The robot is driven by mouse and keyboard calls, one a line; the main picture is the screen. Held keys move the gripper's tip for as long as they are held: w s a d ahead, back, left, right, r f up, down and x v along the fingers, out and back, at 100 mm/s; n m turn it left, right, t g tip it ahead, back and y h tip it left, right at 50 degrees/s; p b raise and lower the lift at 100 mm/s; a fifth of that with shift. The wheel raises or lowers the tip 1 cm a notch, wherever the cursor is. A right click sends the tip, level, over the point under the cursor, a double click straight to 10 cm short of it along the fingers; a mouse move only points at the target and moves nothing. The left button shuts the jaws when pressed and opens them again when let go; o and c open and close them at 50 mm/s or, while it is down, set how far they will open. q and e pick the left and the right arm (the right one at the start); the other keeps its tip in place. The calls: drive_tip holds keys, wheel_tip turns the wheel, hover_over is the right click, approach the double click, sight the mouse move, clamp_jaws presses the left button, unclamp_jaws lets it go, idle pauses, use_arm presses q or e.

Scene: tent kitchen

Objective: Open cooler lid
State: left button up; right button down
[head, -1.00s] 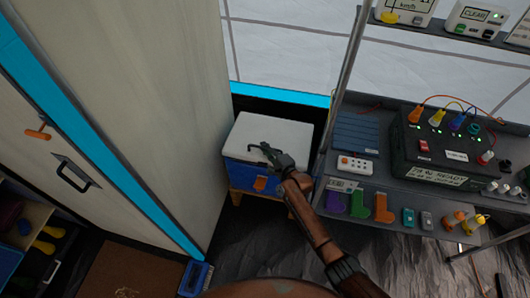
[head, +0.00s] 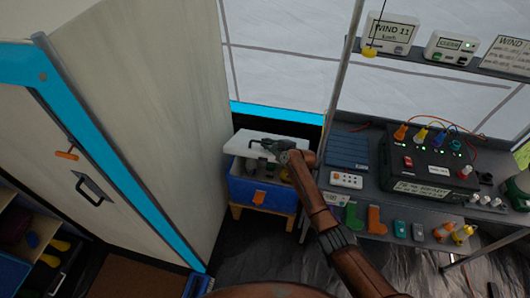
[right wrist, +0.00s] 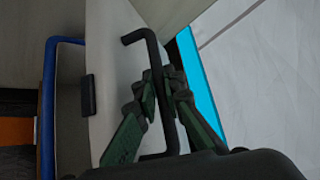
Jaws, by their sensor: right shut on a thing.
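The blue cooler (head: 240,188) stands on a low wooden stand, with an orange latch (head: 259,197) on its front. Its white lid (head: 240,145) is tilted up at the front, and a gap shows part of the inside with dim items. In the right wrist view the lid (right wrist: 112,50) stands apart from the blue rim (right wrist: 48,100). My right gripper (head: 272,147) is over the lid. The right wrist view shows its green-padded fingers (right wrist: 160,88) closed around the lid's black bar handle (right wrist: 133,38). My left gripper is not in view.
A tall pale cabinet (head: 150,110) stands close on the cooler's left. A metal pole (head: 343,75) and a shelf rack with a dark power box (head: 432,165) stand on its right. A wall with a blue strip (head: 280,114) is behind. Dark floor (head: 250,250) lies in front.

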drive_tip(key=shift+w+d+r, duration=0.2)
drive_tip(key=shift+w+r, duration=0.35)
drive_tip(key=shift+w+d+r, duration=0.2)
drive_tip(key=shift+w+r, duration=0.3)
drive_tip(key=shift+w, duration=0.05)
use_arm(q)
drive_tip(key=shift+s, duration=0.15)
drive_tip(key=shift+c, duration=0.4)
